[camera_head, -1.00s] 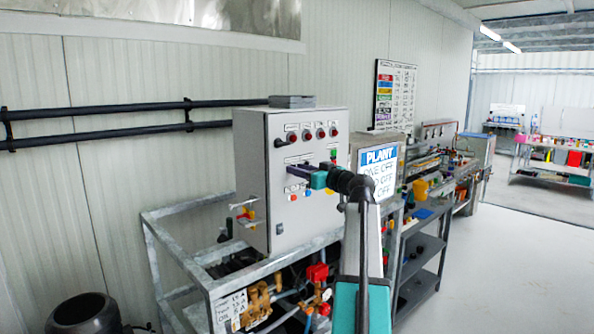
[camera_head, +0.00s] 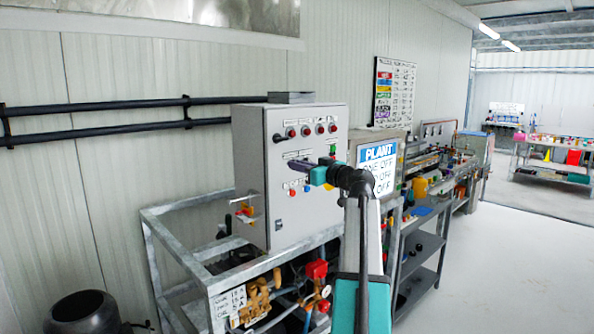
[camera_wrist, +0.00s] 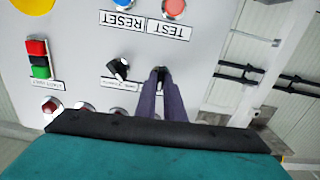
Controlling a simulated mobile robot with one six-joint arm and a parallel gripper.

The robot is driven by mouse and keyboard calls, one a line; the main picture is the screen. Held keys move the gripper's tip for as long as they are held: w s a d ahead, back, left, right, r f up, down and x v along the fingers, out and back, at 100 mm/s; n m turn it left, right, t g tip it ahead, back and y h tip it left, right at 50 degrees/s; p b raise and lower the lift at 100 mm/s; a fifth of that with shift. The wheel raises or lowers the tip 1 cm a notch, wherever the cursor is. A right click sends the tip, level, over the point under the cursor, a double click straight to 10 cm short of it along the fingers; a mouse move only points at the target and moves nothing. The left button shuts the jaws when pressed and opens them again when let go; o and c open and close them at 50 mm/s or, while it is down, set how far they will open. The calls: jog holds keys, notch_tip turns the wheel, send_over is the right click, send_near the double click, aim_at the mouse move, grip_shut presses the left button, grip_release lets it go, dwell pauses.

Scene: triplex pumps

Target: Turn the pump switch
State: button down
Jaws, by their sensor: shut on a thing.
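The grey control box (camera_head: 256,205) stands on a metal frame, its front panel facing right. My gripper (camera_head: 296,165) reaches the panel from the right, at mid-height below the row of red lamps. In the wrist view, which sees the panel upside down, my gripper (camera_wrist: 161,82) has its two purple fingers close together on a small black switch knob (camera_wrist: 160,71). The fingers hide most of this knob. A second black knob (camera_wrist: 117,69) stands free beside it, tilted. Its label is partly covered.
The wrist view shows a green and red push-button pair (camera_wrist: 38,60), a blue button (camera_wrist: 126,4) and a red button (camera_wrist: 174,8) near the fingers. A white PLANT sign (camera_head: 380,168) stands right of the box. Open floor (camera_head: 500,260) lies at the right.

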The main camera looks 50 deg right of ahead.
jog(key=shift+w+n+b, duration=0.1)
jog(key=shift+n+b, duration=2.3)
jog(key=shift+b, duration=3.9)
jog(key=n+b, duration=0.1)
jog(key=b, duration=0.3)
jog(key=shift+a+n, duration=0.1)
jog(key=shift+n, duration=0.3)
jog(key=shift+n+b, duration=0.5)
jog(key=shift+b, duration=0.55)
jog(key=shift+r+n+b, duration=0.2)
jog(key=shift+n+b, duration=0.3)
jog(key=shift+b, duration=0.25)
jog(key=c, duration=1.9)
grip_release()
jog(key=shift+a+f, duration=0.1)
jog(key=shift+o, duration=0.2)
jog(key=shift+f, duration=0.1)
